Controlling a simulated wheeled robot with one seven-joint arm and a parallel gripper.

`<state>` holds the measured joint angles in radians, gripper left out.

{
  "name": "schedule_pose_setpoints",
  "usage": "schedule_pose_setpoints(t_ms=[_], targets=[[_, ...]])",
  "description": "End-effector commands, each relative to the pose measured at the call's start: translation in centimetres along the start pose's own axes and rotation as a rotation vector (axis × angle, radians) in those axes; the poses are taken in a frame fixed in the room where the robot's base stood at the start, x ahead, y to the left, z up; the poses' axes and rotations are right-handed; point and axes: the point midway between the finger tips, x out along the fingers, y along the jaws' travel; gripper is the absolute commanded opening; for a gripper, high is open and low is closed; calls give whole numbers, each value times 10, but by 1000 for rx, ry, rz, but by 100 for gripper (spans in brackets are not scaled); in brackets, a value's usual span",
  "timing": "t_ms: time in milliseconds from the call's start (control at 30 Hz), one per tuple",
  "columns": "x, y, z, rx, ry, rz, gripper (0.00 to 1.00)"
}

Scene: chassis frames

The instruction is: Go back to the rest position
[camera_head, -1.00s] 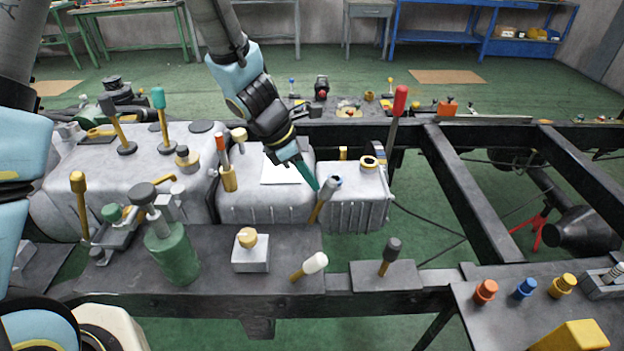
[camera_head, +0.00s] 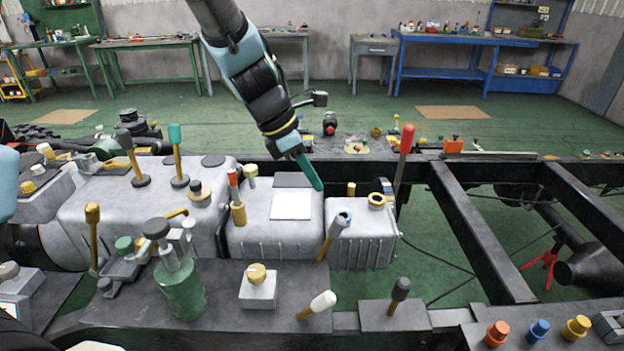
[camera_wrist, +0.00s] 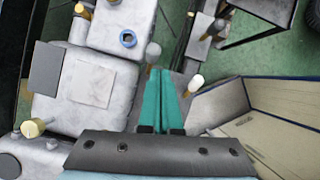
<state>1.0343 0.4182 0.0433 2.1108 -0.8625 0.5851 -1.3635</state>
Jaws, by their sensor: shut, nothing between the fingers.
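My gripper (camera_head: 311,172) has teal fingers and hangs at the end of my arm in the head view, over the grey metal boxes of the chassis. Its fingers are together with nothing between them. In the wrist view the two teal fingers (camera_wrist: 162,98) lie side by side, pointing away from the camera. A grey box with a white square plate (camera_head: 291,205) sits below and left of the fingertips. The silver-tipped stick (camera_head: 335,236) stands tilted below them. I see no contact between the fingers and these things, though the exact height is hard to tell.
A tall red-handled stick (camera_head: 403,160) stands right of the gripper. A green bottle-shaped jack (camera_head: 180,285), a white block with a gold knob (camera_head: 258,288) and a white-tipped stick (camera_head: 318,305) are in front. Dark chassis beams (camera_head: 480,230) run to the right. Open green floor lies behind.

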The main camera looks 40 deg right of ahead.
Motion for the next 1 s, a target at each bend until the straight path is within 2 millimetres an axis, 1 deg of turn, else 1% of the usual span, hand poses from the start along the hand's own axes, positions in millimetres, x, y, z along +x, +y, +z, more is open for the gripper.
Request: schedule_pose_setpoints(t_ms=[300,367,433,467,567,600,667,700,767,800,867,900,1000], targets=[[-1,1,-3,3,2,2,0],[-6,4,-11,21,9,10,0],[-17,9,-30,67,29,27,0],[-24,12,-42,98,42,36,0],[-54,20,-98,239,108,69,0],[-69,20,-123,308,142,78,0],[-90,18,-162,418,198,84,0],[-103,13,-187,491,235,83,0],[-122,4,-222,599,291,72,0],[-133,-3,-243,667,326,61,0],[-148,-16,-273,765,375,37,0],[-157,-25,-290,825,404,18,0],[-176,-50,-328,966,468,-38,0]])
